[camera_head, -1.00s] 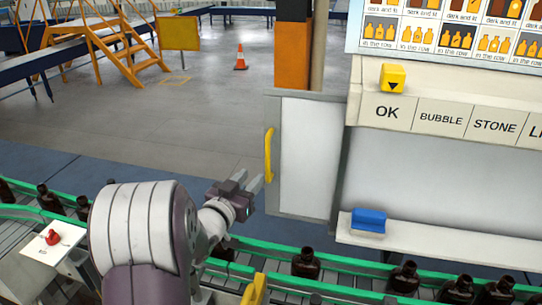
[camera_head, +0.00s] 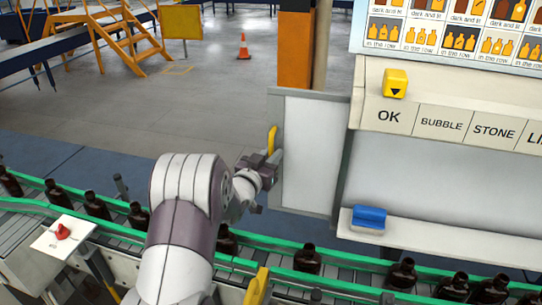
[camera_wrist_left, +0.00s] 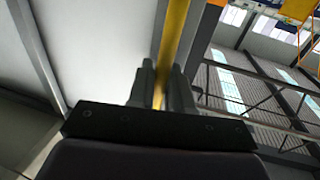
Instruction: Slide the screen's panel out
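The screen's panel (camera_head: 311,150) is a pale sheet in a grey frame, upright at the left end of the screen in the head view. It also fills the left of the left wrist view (camera_wrist_left: 90,45). Its yellow vertical handle (camera_head: 271,138) is on the panel's left edge. My left gripper (camera_head: 270,161) is at the lower part of this handle. In the left wrist view the handle (camera_wrist_left: 174,35) runs between the two fingers, which look closed against it. The fingers hide the handle's lower part. My right gripper is not in view.
A conveyor with green rails (camera_head: 340,258) carries several dark bottles below the panel. A blue block (camera_head: 369,218) sits on the white ledge. A red button (camera_head: 62,231) is at the lower left. The floor left of the panel is open.

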